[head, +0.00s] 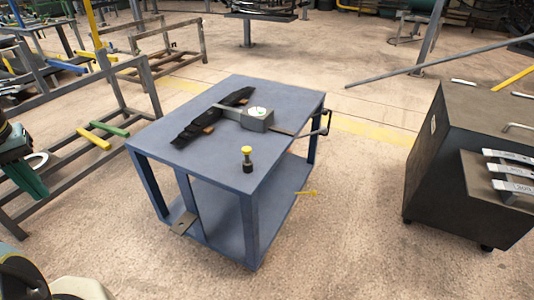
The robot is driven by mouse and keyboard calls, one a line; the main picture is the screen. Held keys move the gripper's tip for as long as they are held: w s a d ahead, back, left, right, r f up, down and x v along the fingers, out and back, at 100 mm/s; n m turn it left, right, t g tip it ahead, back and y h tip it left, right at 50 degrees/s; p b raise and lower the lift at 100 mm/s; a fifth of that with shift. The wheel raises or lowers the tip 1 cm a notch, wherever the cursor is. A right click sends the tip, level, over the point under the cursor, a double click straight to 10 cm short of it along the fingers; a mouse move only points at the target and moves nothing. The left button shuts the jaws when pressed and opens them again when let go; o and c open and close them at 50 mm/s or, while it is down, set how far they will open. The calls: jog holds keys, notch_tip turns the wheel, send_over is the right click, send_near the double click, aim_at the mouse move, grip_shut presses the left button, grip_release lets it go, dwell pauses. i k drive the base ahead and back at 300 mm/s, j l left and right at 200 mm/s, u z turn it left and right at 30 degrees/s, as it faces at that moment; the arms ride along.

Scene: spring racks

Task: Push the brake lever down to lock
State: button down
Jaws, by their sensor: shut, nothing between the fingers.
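A blue-grey metal cart (215,150) with a top and a lower shelf stands in the middle of the head view. A small yellow piece (307,192) sticks out by its lower right side. A flat metal plate (183,223) juts out low at its front left, below an upright. I cannot tell for sure which of these is the brake lever, or its position. What looks like my gripper (36,190), dark with green fingers, is at the left edge, partly cut off. It is shut, empty and well apart from the cart.
On the cart top lie a black part (205,122), a grey block tool (257,118) and a yellow-capped black piece (247,160). A black handle (327,122) projects right. A dark cabinet (440,150) stands right, metal racks (150,85) left. Floor in front is clear.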

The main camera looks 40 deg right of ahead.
aim_at(313, 192)
jog(key=k+l, duration=0.15)
jog(key=l, duration=0.2)
jog(key=k+l, duration=0.1)
jog(key=l, duration=0.2)
jog(key=k+l, duration=0.15)
jog(key=l, duration=0.2)
jog(key=k+l+z, duration=0.1)
jog(key=l, duration=0.25)
jog(key=k+l, duration=0.15)
jog(key=l, duration=0.2)
jog(key=l+z, duration=0.15)
jog(key=z, duration=1.05)
